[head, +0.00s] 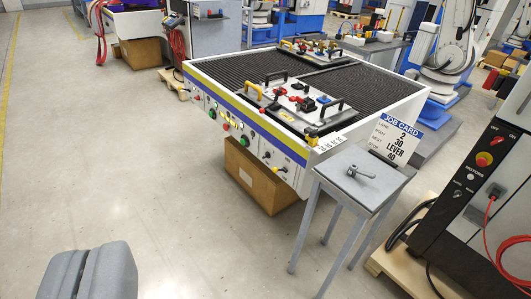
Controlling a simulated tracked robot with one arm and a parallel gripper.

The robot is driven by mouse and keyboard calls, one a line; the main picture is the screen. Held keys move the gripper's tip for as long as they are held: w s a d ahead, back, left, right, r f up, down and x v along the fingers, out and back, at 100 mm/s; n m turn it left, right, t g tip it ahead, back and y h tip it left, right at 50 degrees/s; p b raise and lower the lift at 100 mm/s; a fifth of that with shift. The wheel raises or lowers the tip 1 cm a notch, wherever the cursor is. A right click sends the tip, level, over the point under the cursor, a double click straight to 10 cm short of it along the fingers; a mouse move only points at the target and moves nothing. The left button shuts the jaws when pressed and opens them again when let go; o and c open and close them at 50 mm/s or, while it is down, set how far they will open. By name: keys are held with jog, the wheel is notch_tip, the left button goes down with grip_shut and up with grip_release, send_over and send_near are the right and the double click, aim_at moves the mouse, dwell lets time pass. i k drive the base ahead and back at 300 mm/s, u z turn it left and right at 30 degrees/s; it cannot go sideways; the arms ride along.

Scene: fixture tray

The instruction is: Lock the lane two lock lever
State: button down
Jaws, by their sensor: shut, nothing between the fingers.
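My gripper (92,250) is at the bottom left, its two grey fingers shut together with nothing between them. It is over open floor, well apart from the fixture table (216,92). A fixture plate (293,104) with black and yellow handles and red clamps lies on the ribbed top. The job card (398,135) reads lane 2, with 30, lever and 40 below. I cannot tell which lever is the lane two lock lever.
A grey side stand (348,187) at the table's right corner carries a small grey handled part (361,172). A cardboard box (262,180) is under the table. A black control cabinet (470,200) with a red cable stands at right. The floor at left is clear.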

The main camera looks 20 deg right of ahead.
aim_at(274, 169)
jog(key=z, duration=0.05)
jog(key=i, duration=2.1)
jog(key=z, duration=0.05)
